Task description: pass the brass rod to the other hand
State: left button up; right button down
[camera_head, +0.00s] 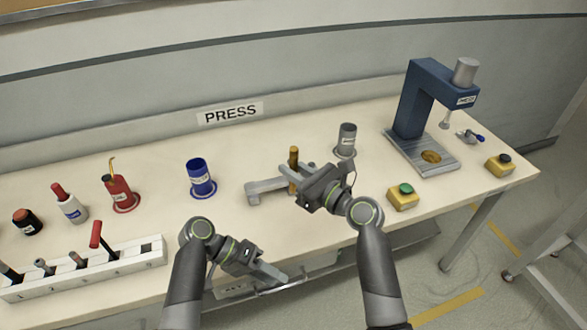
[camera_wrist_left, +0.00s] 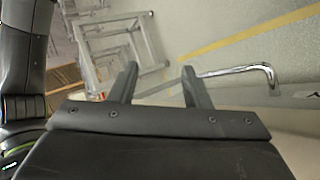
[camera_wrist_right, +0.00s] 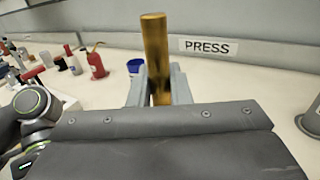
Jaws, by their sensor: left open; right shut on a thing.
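The brass rod (camera_head: 294,156) stands upright between the fingers of my right gripper (camera_head: 297,178), which is shut on it over the middle of the table. In the right wrist view the rod (camera_wrist_right: 155,45) rises above the two fingers (camera_wrist_right: 158,82), and its lower end is hidden. A grey block-like piece (camera_head: 254,194) lies on the table just left of the rod; I cannot tell whether the rod touches it. My left gripper (camera_head: 273,274) is open and empty near the table's front edge, apart from the rod; its fingers also show in the left wrist view (camera_wrist_left: 158,77).
A blue cup (camera_head: 199,175) and a grey canister (camera_head: 347,137) stand on either side of the rod. A blue press (camera_head: 408,105) and a yellow button box with green top (camera_head: 403,196) are at right. Bottles and a white tool rack (camera_head: 90,270) are at left.

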pick_arm(q)
jog(key=s+a+f+n+y, duration=0.25)
jog(key=s+a+f, duration=0.25)
jog(key=f, duration=0.5)
jog(key=s+a+f+n+t+y, duration=0.1)
jog(key=s+a+f+n+y, duration=0.1)
jog(key=s+a+f+n, duration=0.5)
jog(key=s+a+f+n+y, duration=0.15)
jog(key=s+a+f, duration=0.25)
jog(key=f, duration=0.8)
jog(key=s+a+f+m+t+y, duration=0.2)
jog(key=s+a+f, duration=0.3)
jog(key=s, duration=0.4)
jog(key=s+a+f+m+t+y, duration=0.2)
jog(key=s+a+f, duration=0.3)
jog(key=s+a, duration=0.3)
jog(key=shift+s+f+m+y, duration=0.4)
jog(key=shift+s+m+y, duration=0.35)
jog(key=shift+s, duration=0.45)
